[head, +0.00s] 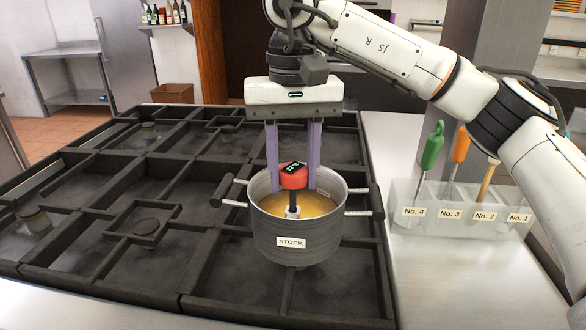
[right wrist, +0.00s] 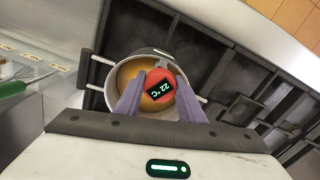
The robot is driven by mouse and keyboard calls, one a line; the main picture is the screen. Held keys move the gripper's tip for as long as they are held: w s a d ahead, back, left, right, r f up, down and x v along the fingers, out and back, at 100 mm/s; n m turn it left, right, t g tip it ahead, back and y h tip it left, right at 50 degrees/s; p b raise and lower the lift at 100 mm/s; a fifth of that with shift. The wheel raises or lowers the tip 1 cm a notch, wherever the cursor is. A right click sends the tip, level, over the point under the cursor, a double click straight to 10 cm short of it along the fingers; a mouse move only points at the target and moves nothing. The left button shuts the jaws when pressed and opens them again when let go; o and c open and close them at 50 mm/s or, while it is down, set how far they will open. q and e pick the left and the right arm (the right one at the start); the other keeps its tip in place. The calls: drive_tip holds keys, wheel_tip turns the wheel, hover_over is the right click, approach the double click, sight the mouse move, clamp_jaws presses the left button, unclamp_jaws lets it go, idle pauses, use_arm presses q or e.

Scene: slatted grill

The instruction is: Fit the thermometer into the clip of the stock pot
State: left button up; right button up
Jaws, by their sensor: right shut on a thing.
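The stock pot (head: 268,230) is a grey metal pot with two side handles, a "STOCK" label and golden liquid. It stands on the grill and also shows in the right wrist view (right wrist: 113,84). The thermometer (head: 293,178) has a red head with a display reading 22 °C and a dark stem pointing down at the pot's near rim. My right gripper (head: 294,186) points down over the pot, shut on the red head, which also shows between its purple fingers in the right wrist view (right wrist: 160,88). A small pale piece, apparently the clip (head: 292,212), is at the stem's lower end; whether the stem is inside it I cannot tell.
The dark slatted grill (head: 198,240) surrounds the pot, with raised bars. On the right counter (head: 440,275) stands a clear divided holder (head: 405,224) labelled No. 1 to No. 4, with handled utensils, one green (head: 432,146) and one orange (head: 460,144). The counter's front is clear.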

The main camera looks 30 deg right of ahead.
sight(293, 194)
drive_tip(key=shift+f+b, duration=1.3)
drive_tip(key=shift+f, duration=0.85)
drive_tip(key=o, duration=1.2)
drive_tip(key=shift+c, duration=0.2)
wheel_tip(293, 194, up, 10)
drive_tip(key=shift+r+p, duration=0.2)
drive_tip(key=shift+p, duration=1.05)
